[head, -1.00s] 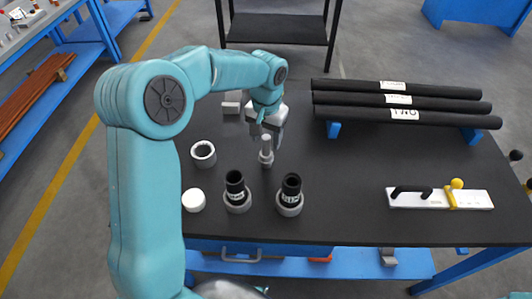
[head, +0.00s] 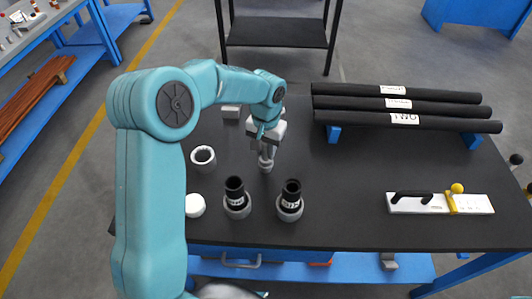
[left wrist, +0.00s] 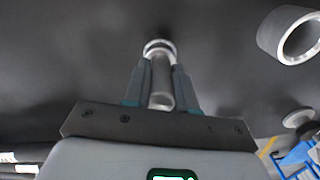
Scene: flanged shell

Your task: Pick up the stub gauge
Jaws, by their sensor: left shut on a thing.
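The stub gauge (head: 265,165) is a grey metal piece with a round foot and a narrow upright stem. It stands on the black table top (head: 340,215). My left gripper (head: 266,151) is above it with the fingers down around the stem. In the left wrist view the two fingers (left wrist: 160,85) are shut on the stub gauge (left wrist: 160,65), one on each side of the stem. Its upper part is partly hidden by the gripper in the head view. My right gripper is not in view.
A grey ring (head: 203,157) and a white round piece (head: 195,205) are to the left. Two black cylinders in grey holders, the left one (head: 236,195) and the right one (head: 290,198), stand in front. Black tubes (head: 400,103) lie on blue supports at the right.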

